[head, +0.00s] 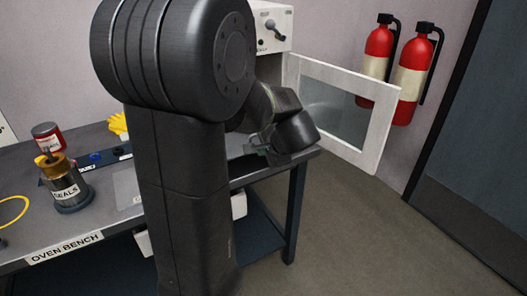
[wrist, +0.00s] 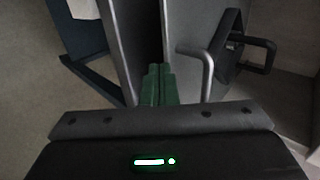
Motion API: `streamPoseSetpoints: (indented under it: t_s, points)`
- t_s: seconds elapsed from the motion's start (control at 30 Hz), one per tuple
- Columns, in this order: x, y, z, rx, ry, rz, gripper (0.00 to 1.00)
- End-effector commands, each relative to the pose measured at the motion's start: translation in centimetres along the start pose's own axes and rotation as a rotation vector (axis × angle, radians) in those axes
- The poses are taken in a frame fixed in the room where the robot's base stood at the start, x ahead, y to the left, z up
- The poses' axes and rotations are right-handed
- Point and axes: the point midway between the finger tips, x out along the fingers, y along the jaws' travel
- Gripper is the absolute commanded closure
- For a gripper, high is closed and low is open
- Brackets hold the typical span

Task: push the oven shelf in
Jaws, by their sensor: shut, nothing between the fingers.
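My gripper shows in the wrist view (wrist: 158,70) with its two green fingers together and nothing between them. In the head view my arm covers most of the oven, and the gripper end is low beside the bench's right end, partly hidden. The oven's white control panel (head: 272,27) shows above my arm. Its door (head: 375,150), white-framed with a window, stands swung open to the right. In the wrist view a bent grey rod handle (wrist: 208,70) is just right of the fingers, apart from them. I cannot make out the oven shelf for certain.
The dark oven bench (head: 112,218) carries a seals can (head: 68,190), a red can (head: 46,137) and yellow gloves (head: 118,125). Two red fire extinguishers (head: 412,80) hang behind the door. A black handle (wrist: 258,50) shows in the wrist view. The floor at right is clear.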

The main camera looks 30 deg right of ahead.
Motion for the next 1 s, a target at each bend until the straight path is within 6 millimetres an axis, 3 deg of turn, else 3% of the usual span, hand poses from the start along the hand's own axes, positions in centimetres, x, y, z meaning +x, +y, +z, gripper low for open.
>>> streamPoseSetpoints:
  t_s: [0.27,0.8,1.0]
  points:
    - [1.8,-1.8,0.1,-0.003,-0.003,0.001,1.00]
    - [11.0,-10.5,0.1,-0.002,-0.002,0.001,1.00]
    - [13.5,-12.7,0.1,-0.002,-0.001,0.000,1.00]
